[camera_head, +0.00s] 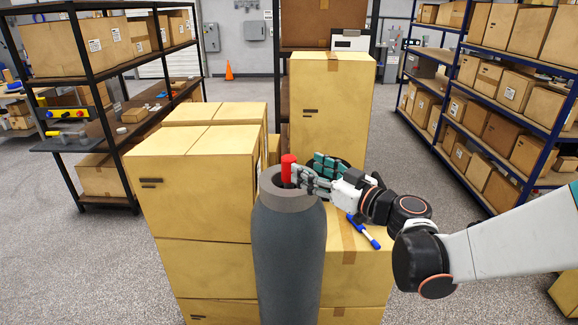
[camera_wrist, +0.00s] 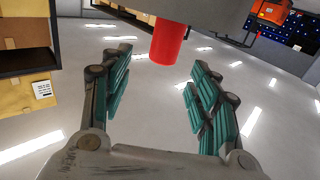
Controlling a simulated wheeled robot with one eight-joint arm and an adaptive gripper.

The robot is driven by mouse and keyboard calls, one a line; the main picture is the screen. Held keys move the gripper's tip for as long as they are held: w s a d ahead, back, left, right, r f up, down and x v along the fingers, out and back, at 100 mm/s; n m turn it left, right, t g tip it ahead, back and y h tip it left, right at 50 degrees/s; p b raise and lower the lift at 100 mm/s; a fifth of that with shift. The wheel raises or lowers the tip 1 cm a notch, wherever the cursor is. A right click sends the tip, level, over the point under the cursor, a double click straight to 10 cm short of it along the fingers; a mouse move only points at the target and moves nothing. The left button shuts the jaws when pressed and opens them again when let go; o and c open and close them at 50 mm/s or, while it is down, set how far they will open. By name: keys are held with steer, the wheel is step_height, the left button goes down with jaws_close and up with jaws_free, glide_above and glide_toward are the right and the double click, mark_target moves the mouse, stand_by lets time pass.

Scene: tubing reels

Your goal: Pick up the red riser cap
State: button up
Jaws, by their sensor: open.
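The red riser cap (camera_head: 288,168) is a short upright red cylinder at the top of a dark grey bottle-shaped column (camera_head: 289,255) with a lighter grey collar. My gripper (camera_head: 307,172) comes in from the right at the cap's height, its teal-padded fingers spread open and empty. In the wrist view the cap (camera_wrist: 168,42) shows at the gap between the open fingertips, against a grey surface. I cannot tell whether a finger touches it. The cap's lower end is hidden in the head view.
Stacked cardboard boxes (camera_head: 190,190) stand left of the column, with a taller box (camera_head: 330,100) behind. A blue-and-white tool-like item (camera_head: 363,232) lies on a box below my gripper. Shelving (camera_head: 75,50) stands left and blue-framed racks (camera_head: 480,150) right; grey floor lies between.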

mark_target(289, 157)
steer(key=shift+b+x, duration=0.3)
steer(key=shift+x, duration=3.6)
steer(key=shift+s+a+r, duration=0.1)
steer(key=shift+s, duration=0.1)
steer(key=c, duration=1.2)
